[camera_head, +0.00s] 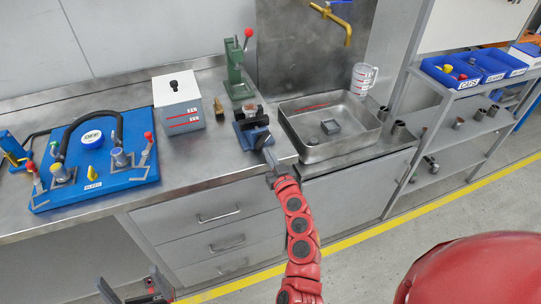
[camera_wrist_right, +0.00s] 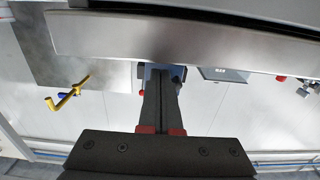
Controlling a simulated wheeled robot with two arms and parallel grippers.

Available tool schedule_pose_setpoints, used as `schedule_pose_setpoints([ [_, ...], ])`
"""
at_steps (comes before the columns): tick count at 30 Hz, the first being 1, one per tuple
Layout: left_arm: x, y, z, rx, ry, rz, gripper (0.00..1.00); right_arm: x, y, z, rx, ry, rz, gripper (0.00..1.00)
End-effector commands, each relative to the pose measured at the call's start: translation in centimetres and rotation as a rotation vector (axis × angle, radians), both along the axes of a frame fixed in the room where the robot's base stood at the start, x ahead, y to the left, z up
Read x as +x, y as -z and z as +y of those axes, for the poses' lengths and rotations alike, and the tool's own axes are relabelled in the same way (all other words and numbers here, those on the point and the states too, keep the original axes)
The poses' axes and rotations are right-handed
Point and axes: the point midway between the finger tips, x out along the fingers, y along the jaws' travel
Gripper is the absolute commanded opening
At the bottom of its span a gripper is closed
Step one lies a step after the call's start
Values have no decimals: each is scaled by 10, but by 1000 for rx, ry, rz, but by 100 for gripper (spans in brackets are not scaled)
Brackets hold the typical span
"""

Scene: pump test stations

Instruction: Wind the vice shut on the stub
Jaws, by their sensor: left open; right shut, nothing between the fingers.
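The blue vice (camera_head: 254,137) stands near the front edge of the steel bench, with dark jaws on top. A small greyish piece, possibly the stub (camera_head: 250,111), shows at the jaws; I cannot tell whether the jaws touch it. My right gripper (camera_head: 268,156) is shut and empty at the vice's front, close to or touching its handle side; the handle is not clearly visible. In the right wrist view, the shut fingers (camera_wrist_right: 161,82) point toward the partly hidden vice (camera_wrist_right: 152,70).
A steel tray (camera_head: 347,149) with a small block stands right of the vice. A green press (camera_head: 236,78) with a red-knobbed lever stands behind it. A white box (camera_head: 180,112) and a blue pump board (camera_head: 110,186) are to the left. A shelf with blue bins (camera_head: 452,78) is at right.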

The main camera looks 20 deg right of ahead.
Motion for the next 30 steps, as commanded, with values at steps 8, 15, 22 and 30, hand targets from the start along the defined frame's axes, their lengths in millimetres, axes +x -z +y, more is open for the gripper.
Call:
schedule_pose_setpoints([
  [8, 0, 8, 0, 0, 0, 0, 100, 0, 2, 9, -1, -1, 1, 0],
  [15, 0, 11, 0, 0, 0, 0, 100, 0, 1, 16, -2, -2, 1, 0],
  [22, 0, 12, 0, 0, 0, 0, 100, -1, -1, 22, 0, -3, 2, 0],
  [30, 0, 12, 0, 0, 0, 0, 100, -1, -2, 24, 0, -3, 3, 0],
])
